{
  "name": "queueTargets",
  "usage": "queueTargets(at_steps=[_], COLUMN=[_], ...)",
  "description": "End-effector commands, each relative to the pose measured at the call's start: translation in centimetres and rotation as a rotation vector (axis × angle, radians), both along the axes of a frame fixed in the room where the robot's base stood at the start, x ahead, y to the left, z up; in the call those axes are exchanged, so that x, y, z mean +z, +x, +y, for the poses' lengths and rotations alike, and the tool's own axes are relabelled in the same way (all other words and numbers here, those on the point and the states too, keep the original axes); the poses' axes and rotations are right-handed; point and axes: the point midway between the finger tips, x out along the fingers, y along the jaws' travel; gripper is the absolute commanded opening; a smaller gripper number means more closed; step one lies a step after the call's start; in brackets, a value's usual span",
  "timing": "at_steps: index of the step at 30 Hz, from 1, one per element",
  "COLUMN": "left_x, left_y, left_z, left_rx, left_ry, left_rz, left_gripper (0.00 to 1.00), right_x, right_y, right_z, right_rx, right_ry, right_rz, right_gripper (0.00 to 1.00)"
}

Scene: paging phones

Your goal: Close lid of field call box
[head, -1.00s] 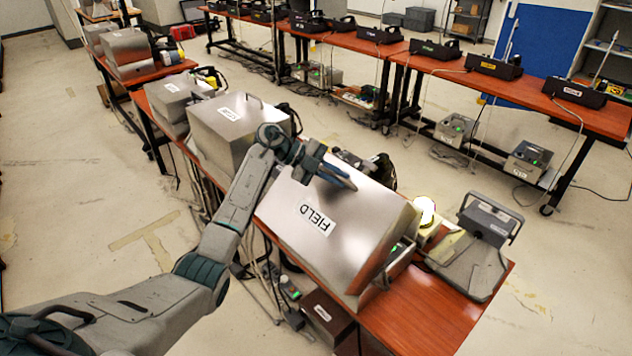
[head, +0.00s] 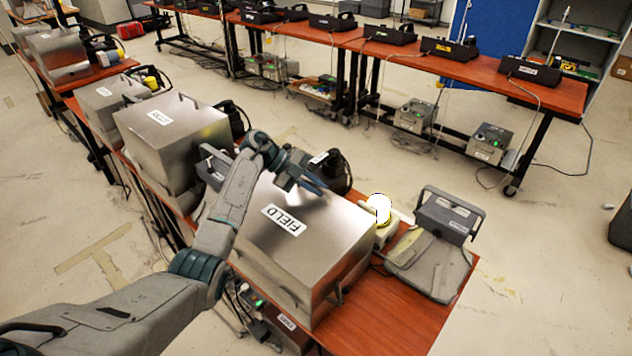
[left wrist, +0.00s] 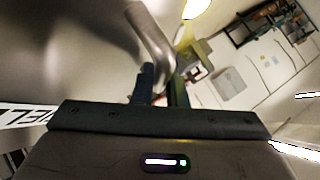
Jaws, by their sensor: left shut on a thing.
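The FIELD call box (head: 300,235) is a large brushed-metal box with a white FIELD label (head: 284,219) on its lid. It stands on the narrow wooden table in the head view. Its lid looks down or nearly down; I cannot tell whether any gap is left along the rim. My left gripper (head: 318,188) is over the far edge of the lid. In the left wrist view its fingers (left wrist: 162,85) are shut at a curved metal handle (left wrist: 152,38) on the lid. My right gripper is not in view.
A grey device with a handle (head: 440,240) and a pale object with a bright lamp (head: 383,212) stand right of the box. Another metal box (head: 165,125) stands close on the left. Bare wood (head: 375,315) shows at the table's front right. A long table (head: 400,60) with black phones lies beyond.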

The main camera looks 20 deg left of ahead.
Motion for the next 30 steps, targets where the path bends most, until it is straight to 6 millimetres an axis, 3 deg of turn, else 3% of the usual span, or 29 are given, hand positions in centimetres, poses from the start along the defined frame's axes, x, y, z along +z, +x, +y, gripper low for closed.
queueTargets(at_steps=[9,15,16,17,30], left_x=[-0.7,-0.9,-0.9,-0.9,-1.0], left_y=[0.1,0.0,0.0,0.0,-0.1], left_z=[0.0,0.0,0.0,0.0,0.0], left_rx=[0.005,0.005,0.005,0.005,0.004], left_ry=[0.011,0.011,0.011,0.011,0.011], left_rz=[0.020,0.022,0.023,0.023,0.024], left_gripper=[0.00,0.00,0.14,0.20,0.21], right_x=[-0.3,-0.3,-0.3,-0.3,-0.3], right_y=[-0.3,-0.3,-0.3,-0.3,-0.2], right_z=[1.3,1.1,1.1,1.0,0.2], right_rx=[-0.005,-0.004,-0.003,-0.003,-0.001], right_ry=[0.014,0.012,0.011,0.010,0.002], right_rz=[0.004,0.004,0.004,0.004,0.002], right_gripper=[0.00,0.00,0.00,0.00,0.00])
